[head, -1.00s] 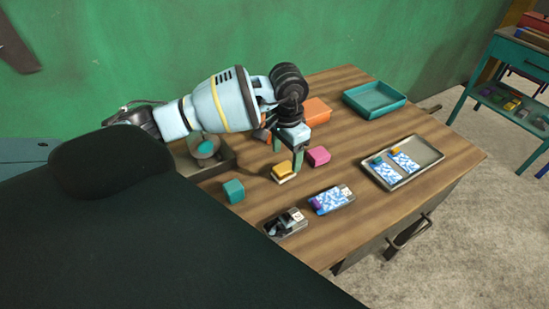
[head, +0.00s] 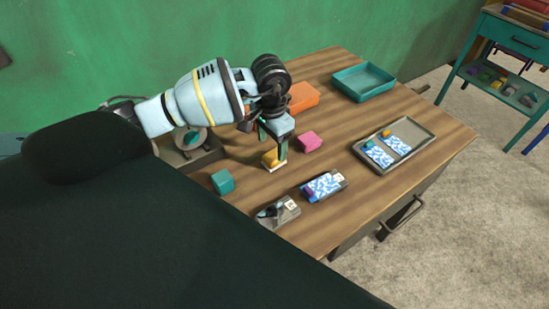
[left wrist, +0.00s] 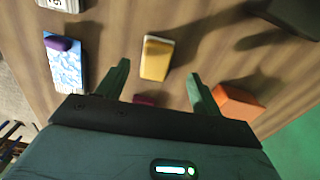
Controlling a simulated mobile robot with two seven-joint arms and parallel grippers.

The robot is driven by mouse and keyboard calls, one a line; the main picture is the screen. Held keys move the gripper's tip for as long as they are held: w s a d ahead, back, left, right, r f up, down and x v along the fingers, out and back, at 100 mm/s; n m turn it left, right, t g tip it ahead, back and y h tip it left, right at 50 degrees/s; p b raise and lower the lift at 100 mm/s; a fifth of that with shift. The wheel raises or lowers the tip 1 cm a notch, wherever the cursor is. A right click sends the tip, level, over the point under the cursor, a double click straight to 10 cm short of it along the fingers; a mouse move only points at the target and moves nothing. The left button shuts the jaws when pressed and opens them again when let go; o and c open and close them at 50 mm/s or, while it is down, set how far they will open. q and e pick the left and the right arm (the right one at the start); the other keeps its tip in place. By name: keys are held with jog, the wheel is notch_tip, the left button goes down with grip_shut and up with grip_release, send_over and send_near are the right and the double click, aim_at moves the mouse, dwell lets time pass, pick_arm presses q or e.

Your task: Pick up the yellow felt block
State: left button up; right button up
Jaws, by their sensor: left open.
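The yellow felt block (head: 268,162), with a pale underside, lies on the wooden table. My left gripper (head: 273,150) is open and points down just over it, and a finger hides part of the block in the head view. In the left wrist view the yellow block (left wrist: 157,55) appears between the two open fingertips (left wrist: 159,70), slightly ahead of them. I cannot tell whether the fingers reach down beside it. Nothing is held. My right gripper is not in view.
A pink block (head: 309,141) lies just right of the gripper and an orange block (head: 302,97) behind it. A teal block (head: 222,182) is front left. Two card packs (head: 323,187) lie in front. A teal tray (head: 363,88) and a grey tray (head: 416,151) stand right.

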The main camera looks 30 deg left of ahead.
aim_at(274, 155)
pick_arm(q)
jog(key=f, duration=0.3)
jog(key=f+b, duration=0.1)
jog(key=f, duration=0.1)
jog(key=shift+d, duration=0.3)
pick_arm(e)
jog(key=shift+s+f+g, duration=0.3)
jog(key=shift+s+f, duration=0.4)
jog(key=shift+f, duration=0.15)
pick_arm(q)
jog(key=shift+r, duration=0.1)
jog(key=c, duration=1.1)
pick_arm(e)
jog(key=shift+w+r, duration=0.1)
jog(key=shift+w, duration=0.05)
pick_arm(q)
jog(key=shift+w, duration=0.1)
